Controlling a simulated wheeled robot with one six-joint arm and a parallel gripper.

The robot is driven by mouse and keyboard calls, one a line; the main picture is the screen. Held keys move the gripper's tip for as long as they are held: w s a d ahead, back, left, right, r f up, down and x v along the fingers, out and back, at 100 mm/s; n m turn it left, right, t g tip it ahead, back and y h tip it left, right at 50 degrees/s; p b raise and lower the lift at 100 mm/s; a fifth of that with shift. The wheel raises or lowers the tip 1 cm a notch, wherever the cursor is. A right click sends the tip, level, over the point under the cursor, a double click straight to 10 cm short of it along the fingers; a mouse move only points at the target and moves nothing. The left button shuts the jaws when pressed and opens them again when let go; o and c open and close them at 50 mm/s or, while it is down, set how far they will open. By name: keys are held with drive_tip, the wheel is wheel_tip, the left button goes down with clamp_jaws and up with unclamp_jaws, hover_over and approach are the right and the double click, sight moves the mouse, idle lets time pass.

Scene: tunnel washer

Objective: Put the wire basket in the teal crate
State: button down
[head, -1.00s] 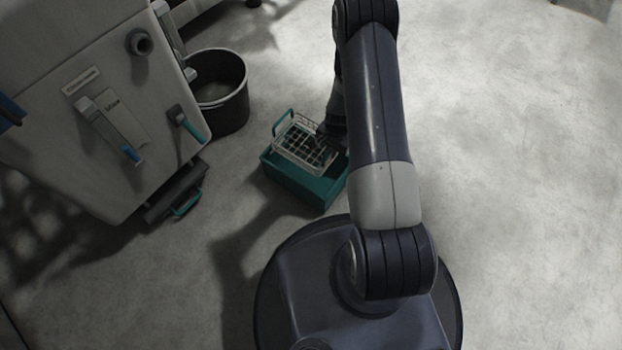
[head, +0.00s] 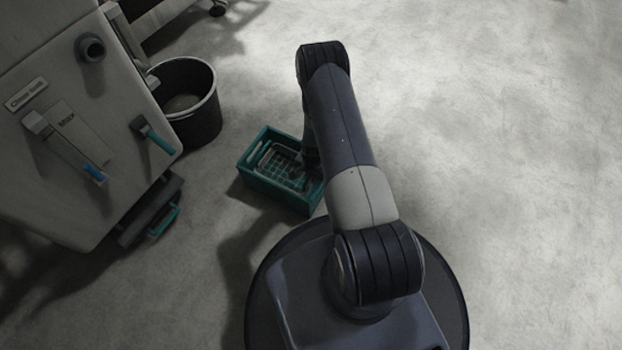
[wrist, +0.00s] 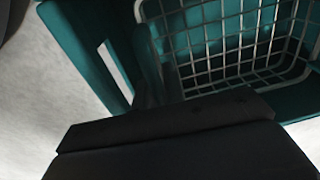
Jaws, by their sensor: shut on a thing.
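The teal crate (head: 254,181) stands on the floor left of my arm in the head view. The wire basket (head: 271,156), a pale open grid, sits down inside the crate's walls. In the wrist view the basket (wrist: 225,45) shows its wire mesh close up, with the crate's teal wall and handle slot (wrist: 88,45) beside it. My gripper (head: 309,160) reaches down at the crate's right side and is shut on the basket. The dark gripper body (wrist: 165,127) hides the grip point in the wrist view. Whether the basket rests on the crate floor cannot be told.
A dark round bin (head: 190,112) stands behind and left of the crate. The floor to the right is clear.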

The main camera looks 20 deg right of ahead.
drive_tip(key=shift+f, duration=0.5)
drive_tip(key=shift+f+b, duration=0.7)
drive_tip(key=shift+b, duration=0.05)
drive_tip(key=shift+r, duration=0.1)
drive_tip(key=c, duration=1.5)
unclamp_jaws()
drive_tip(key=shift+r+p, duration=0.7)
drive_tip(key=shift+p, duration=0.2)
drive_tip(key=r+p, duration=0.1)
drive_tip(key=r, duration=0.3)
drive_tip(key=r+p, duration=0.1)
drive_tip(key=r, duration=0.3)
drive_tip(key=r+p, duration=0.2)
drive_tip(key=r, duration=0.1)
drive_tip(key=shift+s+d+r, duration=0.2)
drive_tip(key=shift+s+r, duration=0.05)
drive_tip(key=shift+r, duration=0.15)
